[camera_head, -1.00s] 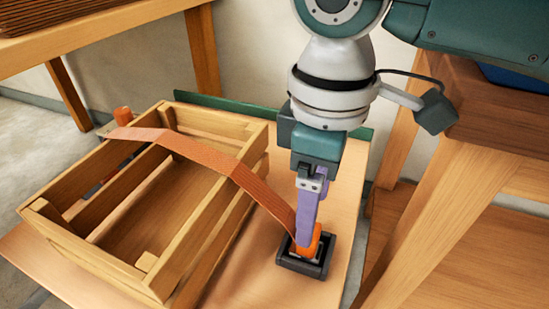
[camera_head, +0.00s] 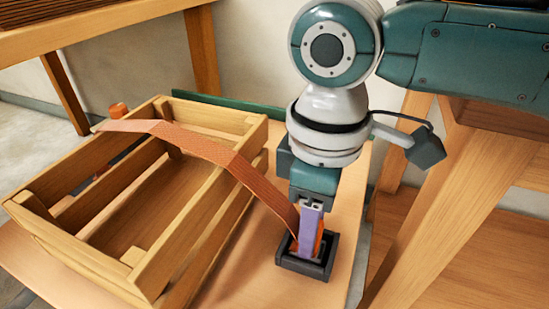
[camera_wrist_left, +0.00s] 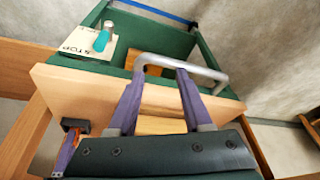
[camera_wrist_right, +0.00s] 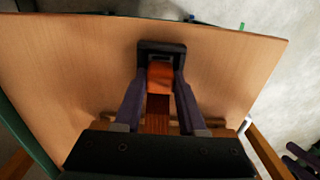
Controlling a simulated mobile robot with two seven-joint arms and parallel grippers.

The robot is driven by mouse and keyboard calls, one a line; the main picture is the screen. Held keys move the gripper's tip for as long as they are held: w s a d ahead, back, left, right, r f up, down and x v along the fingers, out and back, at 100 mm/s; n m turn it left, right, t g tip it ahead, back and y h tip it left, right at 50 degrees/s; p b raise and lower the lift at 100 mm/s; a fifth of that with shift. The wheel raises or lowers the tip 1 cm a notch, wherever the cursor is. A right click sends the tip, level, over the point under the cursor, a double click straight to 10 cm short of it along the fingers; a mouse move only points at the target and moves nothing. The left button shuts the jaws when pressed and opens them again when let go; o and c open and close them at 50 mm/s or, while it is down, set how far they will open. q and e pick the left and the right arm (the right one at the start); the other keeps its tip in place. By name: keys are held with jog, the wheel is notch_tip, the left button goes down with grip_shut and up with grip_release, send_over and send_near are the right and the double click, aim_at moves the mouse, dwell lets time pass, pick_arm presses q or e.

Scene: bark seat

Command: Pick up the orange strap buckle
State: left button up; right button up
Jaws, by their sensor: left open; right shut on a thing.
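The orange strap buckle (camera_head: 319,240) sits low between the fingers of my right gripper (camera_head: 309,236), at the black square holder (camera_head: 307,266) on the board. In the right wrist view the orange buckle (camera_wrist_right: 160,76) is between the two fingers (camera_wrist_right: 159,72), against the black holder (camera_wrist_right: 162,47). My right gripper is shut on it. The buckle's lower part is hidden. The brown-orange strap (camera_head: 262,188) runs from it up over the wooden crate (camera_head: 196,243). My left gripper (camera_wrist_left: 161,74) is open, its fingers near a silver handle (camera_wrist_left: 183,63).
The slatted crate stands left of my right gripper on a light wood board (camera_head: 243,279). An orange knob (camera_head: 118,110) is at the crate's far left. A wooden bench (camera_head: 440,210) stands right. In the left wrist view, the handle is on a green box (camera_wrist_left: 150,36).

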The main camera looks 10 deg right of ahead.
grip_shut()
